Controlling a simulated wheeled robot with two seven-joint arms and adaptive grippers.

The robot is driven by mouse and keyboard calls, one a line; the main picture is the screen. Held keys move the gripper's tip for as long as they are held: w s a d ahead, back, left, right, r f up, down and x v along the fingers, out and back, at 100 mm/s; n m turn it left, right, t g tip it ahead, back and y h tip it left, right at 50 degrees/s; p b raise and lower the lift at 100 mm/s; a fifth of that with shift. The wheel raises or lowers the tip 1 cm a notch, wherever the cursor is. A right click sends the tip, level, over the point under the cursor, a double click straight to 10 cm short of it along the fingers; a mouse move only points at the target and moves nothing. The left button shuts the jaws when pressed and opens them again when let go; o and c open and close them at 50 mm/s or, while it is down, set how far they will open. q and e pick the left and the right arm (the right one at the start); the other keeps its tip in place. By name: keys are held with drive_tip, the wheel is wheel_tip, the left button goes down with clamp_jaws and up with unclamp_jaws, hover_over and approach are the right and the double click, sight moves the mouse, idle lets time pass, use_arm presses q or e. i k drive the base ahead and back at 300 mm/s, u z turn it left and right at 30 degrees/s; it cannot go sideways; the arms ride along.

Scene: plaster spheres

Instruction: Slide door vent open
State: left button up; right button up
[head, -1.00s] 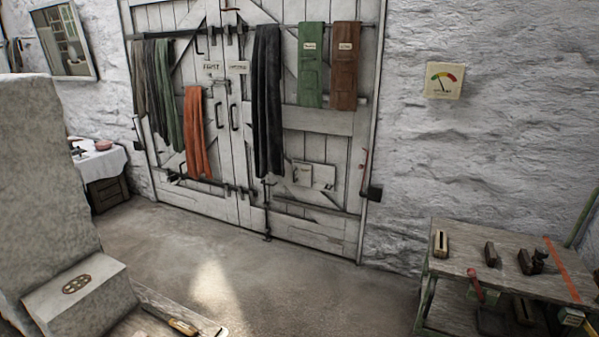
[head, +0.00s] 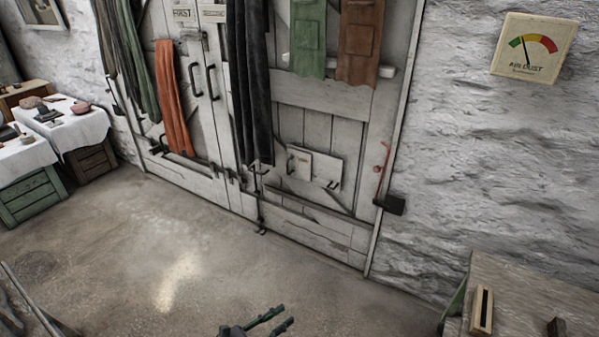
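The white plank door (head: 308,95) stands shut in the stone wall. Low on its right leaf is a pale vent panel (head: 318,167) with a smaller, lighter plate on its left part. A dark handle shows at the panel's left edge, and a small dark bracket or handle is at its lower right. Whether there is an opening behind the plate I cannot tell. My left gripper (head: 287,316) is at the bottom edge, well short of the door, with its two dark fingers apart and nothing between them. My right gripper is not in view.
Dark cloths (head: 252,85), an orange cloth (head: 173,100) and green and brown aprons hang on the door. A wooden bench (head: 515,290) stands at lower right. Cloth-covered tables (head: 75,125) are at left. The floor before the door is clear.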

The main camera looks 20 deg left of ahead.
sight(298, 163)
drive_tip(key=i, duration=0.75)
drive_tip(key=u, duration=0.6)
drive_tip(key=i, duration=0.65)
drive_tip(key=u, duration=0.6)
drive_tip(key=i, duration=0.75)
drive_tip(key=z, duration=0.85)
drive_tip(key=i, duration=0.5)
